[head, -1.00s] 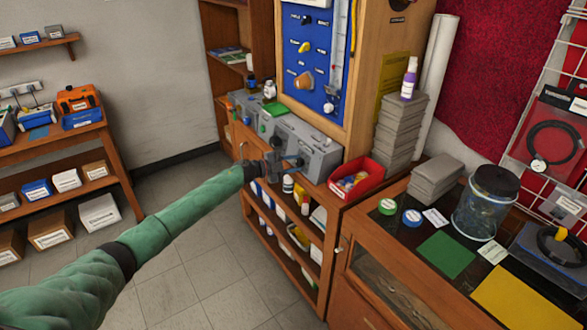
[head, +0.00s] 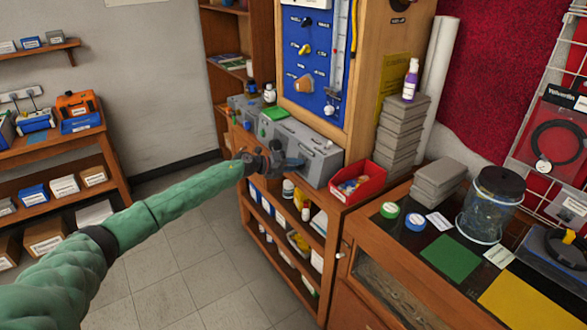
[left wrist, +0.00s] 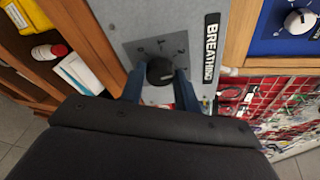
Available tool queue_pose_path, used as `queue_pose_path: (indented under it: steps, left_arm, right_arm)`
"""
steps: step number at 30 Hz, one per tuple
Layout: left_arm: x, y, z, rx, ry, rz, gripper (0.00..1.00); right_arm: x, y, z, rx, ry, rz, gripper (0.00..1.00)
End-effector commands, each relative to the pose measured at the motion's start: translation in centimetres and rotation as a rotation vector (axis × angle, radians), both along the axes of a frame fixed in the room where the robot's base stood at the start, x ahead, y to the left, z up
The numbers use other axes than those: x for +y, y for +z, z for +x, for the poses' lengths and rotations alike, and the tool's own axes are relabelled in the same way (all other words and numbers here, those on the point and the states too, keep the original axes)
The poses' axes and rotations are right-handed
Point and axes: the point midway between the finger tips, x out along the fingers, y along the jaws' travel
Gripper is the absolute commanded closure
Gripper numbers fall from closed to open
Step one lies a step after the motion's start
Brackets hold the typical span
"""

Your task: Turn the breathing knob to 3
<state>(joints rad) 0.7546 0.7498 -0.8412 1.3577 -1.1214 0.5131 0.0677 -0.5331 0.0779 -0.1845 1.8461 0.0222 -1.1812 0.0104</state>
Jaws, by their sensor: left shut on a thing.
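The breathing knob (left wrist: 160,71) is a round black knob on a grey plate marked with numerals, beside a black "BREATHING" label (left wrist: 211,48). My left gripper (left wrist: 159,78) has one blue finger on each side of the knob and is shut on it. I cannot read clearly which numeral the knob points to. In the head view my left gripper (head: 290,162) is at the front of the grey regulator box (head: 322,165), and the knob is hidden behind it. My right gripper is in neither view.
A red bin (head: 358,182) of small parts stands right of the box. A blue panel (head: 306,70) with knobs rises behind it. Grey stacked boxes (head: 398,135) stand to the right. Open shelves with bottles lie below my left gripper. The floor in front is clear.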

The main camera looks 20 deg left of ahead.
Motion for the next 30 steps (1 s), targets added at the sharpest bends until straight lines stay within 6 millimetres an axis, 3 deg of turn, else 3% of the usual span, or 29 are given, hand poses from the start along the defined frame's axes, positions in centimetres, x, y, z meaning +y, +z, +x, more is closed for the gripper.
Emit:
queue_pose_path:
  steps: [15,30]
  left_arm:
    - [-0.2,-0.1,-0.2,-0.253,-0.086,0.328,0.91]
    - [-0.2,-0.2,-0.2,-0.338,-0.116,0.44,0.91]
  right_arm:
    - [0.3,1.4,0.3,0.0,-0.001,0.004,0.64]
    - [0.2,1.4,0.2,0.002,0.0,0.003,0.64]
